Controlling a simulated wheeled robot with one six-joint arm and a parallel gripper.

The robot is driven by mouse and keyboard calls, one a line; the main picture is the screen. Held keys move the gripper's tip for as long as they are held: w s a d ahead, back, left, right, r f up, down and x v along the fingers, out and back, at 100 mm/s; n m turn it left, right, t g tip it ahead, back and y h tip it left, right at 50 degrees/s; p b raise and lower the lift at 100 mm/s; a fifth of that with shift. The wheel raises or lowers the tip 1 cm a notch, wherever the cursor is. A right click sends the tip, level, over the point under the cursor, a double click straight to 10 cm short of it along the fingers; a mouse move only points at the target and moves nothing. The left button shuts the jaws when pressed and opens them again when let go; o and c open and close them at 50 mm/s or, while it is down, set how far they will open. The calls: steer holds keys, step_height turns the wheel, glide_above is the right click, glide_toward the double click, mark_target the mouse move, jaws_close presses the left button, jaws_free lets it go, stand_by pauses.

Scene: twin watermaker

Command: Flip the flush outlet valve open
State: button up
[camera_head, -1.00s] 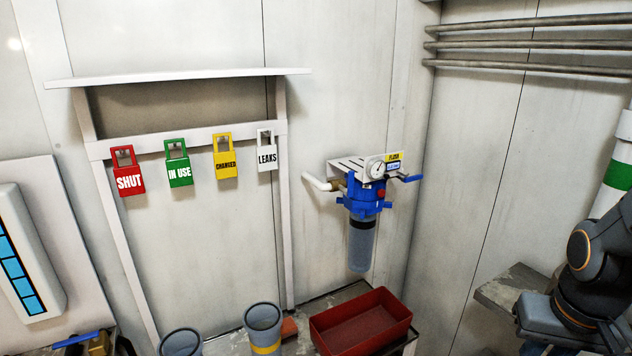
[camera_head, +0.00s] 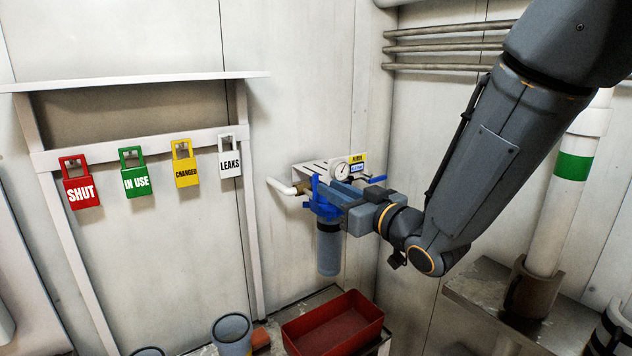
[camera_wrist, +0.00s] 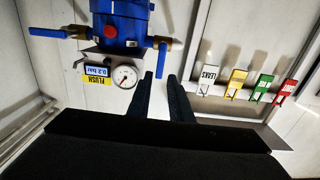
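The blue filter housing (camera_head: 328,205) hangs on the wall with a gauge (camera_head: 342,171) and a FLUSH label (camera_head: 358,158). In the wrist view, upside down, the housing (camera_wrist: 122,22) has a blue lever (camera_wrist: 47,33) on the left, near the FLUSH label (camera_wrist: 97,80), lying sideways. This lever (camera_head: 377,179) is on the right in the head view. A second blue lever (camera_wrist: 161,60) hangs down in the wrist view. My gripper (camera_wrist: 160,76) is open, its fingertips either side of that second lever's end; contact is unclear. In the head view my gripper (camera_head: 340,192) covers part of the housing.
SHUT (camera_head: 81,186), IN USE (camera_head: 134,176), CHANGED (camera_head: 186,166) and LEAKS (camera_head: 230,158) tags hang to the left. A red tray (camera_head: 333,322) and a grey cup (camera_head: 232,332) stand below. Pipes (camera_head: 450,48) run along the right wall.

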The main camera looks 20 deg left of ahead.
mark_target(317, 181)
steer(key=p+x, duration=0.2)
steer(key=x, duration=0.5)
steer(key=shift+w, duration=0.15)
jaws_close()
